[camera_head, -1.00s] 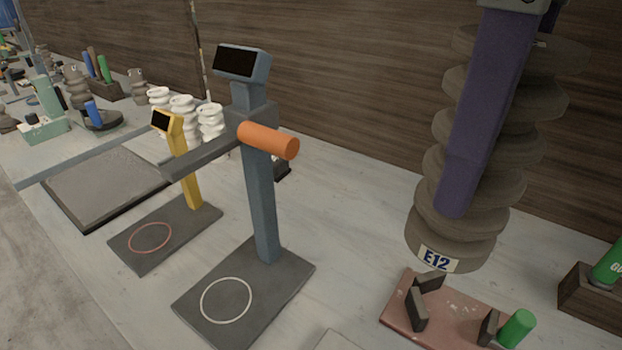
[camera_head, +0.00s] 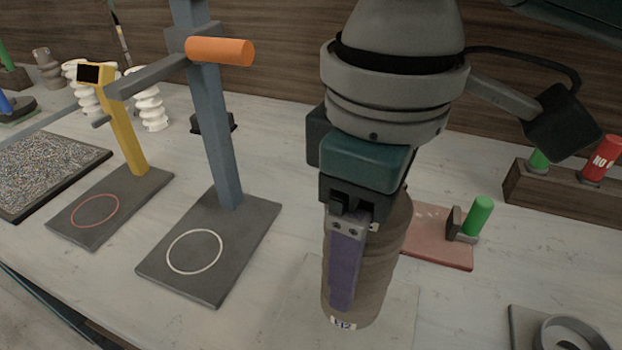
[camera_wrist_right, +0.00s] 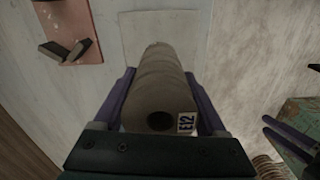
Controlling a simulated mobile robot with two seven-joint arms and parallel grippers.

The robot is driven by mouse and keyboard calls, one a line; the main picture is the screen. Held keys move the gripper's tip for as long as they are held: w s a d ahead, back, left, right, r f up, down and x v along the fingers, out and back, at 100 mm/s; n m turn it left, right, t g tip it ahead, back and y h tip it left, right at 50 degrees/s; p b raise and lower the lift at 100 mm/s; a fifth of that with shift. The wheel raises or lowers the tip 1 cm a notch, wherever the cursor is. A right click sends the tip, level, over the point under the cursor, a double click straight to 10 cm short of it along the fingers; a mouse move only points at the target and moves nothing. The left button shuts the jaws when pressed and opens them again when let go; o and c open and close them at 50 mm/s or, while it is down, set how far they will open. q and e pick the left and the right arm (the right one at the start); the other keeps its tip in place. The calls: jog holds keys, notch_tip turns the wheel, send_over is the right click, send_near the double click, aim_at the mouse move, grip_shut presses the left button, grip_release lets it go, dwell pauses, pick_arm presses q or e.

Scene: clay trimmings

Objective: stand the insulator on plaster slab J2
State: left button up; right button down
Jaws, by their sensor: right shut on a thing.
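My right gripper (camera_head: 345,265) is shut on the brown-grey ribbed insulator (camera_head: 378,270), with purple fingers along its sides. The insulator looks near upright in the head view, its E12 label low down. The right wrist view shows the insulator (camera_wrist_right: 158,88) between both fingers, one holed end towards the camera. A pale square slab (camera_head: 402,312) lies behind and around its lower end; I read no J2 mark. I cannot tell whether they touch. Purple finger-like bars (camera_wrist_right: 288,140) at the wrist view's right edge may be my left gripper; its opening is unclear.
A grey stand with an orange knob (camera_head: 222,51) and white-ringed base (camera_head: 153,270) stands left. A yellow stand (camera_head: 124,130) is beyond it. A reddish plate (camera_head: 440,250) with a green-handled clamp is to the right. A grey ring fixture (camera_head: 570,335) sits front right.

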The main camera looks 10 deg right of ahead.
notch_tip(320, 180, down, 4)
jog(key=shift+f+b, duration=0.1)
jog(key=shift+b, duration=0.3)
jog(key=shift+f, duration=0.2)
jog(key=shift+f, duration=0.1)
grip_release()
notch_tip(320, 180, up, 12)
jog(key=shift+r+p, duration=0.15)
jog(key=shift+p, duration=0.8)
